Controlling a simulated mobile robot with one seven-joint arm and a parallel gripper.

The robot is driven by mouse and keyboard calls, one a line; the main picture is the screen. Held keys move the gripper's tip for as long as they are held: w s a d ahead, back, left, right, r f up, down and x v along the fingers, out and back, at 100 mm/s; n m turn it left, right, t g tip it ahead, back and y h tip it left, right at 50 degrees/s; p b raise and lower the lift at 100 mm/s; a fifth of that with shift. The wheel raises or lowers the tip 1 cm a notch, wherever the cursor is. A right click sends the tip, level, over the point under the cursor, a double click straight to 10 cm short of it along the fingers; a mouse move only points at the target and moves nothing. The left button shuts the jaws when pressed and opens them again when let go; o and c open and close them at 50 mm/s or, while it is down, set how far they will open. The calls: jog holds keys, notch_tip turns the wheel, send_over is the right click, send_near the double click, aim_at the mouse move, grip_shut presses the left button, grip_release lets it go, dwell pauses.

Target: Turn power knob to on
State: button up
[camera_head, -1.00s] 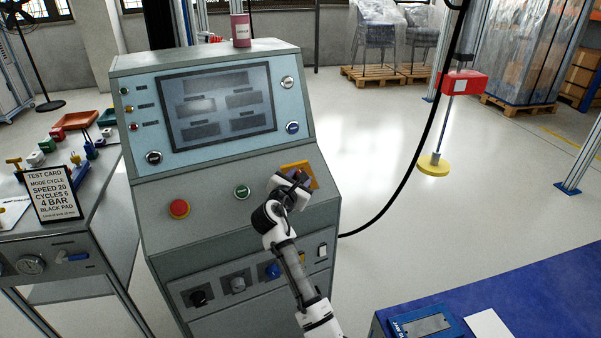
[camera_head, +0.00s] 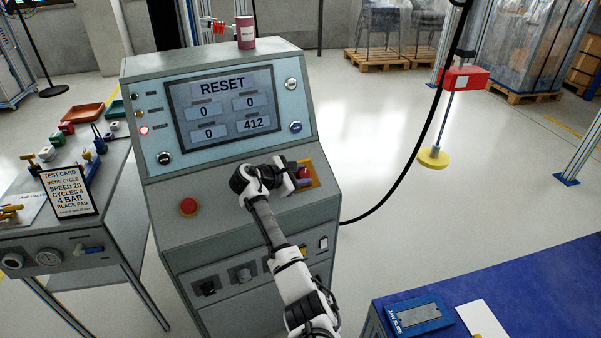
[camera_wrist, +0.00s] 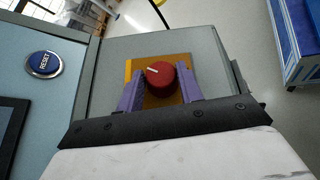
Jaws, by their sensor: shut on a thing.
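The power knob (camera_wrist: 161,82) is red with a white pointer line. It sits on a yellow plate (camera_wrist: 137,70) on the sloped console panel. In the wrist view its line points to the upper left. My gripper (camera_wrist: 162,70) has its two purple fingers on either side of the knob, shut on it. In the head view my gripper (camera_head: 302,181) is at the panel's right end and partly hides the knob (camera_head: 304,170). The console screen (camera_head: 223,107) is lit and reads RESET, with 0, 0, 0 and 412 below. A red lamp (camera_head: 144,130) glows left of it.
A red mushroom button (camera_head: 189,206) is left of my arm on the same panel. A blue RESET button (camera_wrist: 43,64) is above. A black cable (camera_head: 400,180) hangs right of the console. A bench with a test card (camera_head: 69,190) stands left.

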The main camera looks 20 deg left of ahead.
dwell(0.4)
jog(key=o, duration=1)
jog(key=shift+d, duration=0.1)
jog(key=b+v, duration=0.3)
jog(key=v, duration=1)
jog(key=shift+s+a+r, duration=0.2)
jog(key=shift+s+r, duration=0.05)
jog(key=shift+s, duration=0.05)
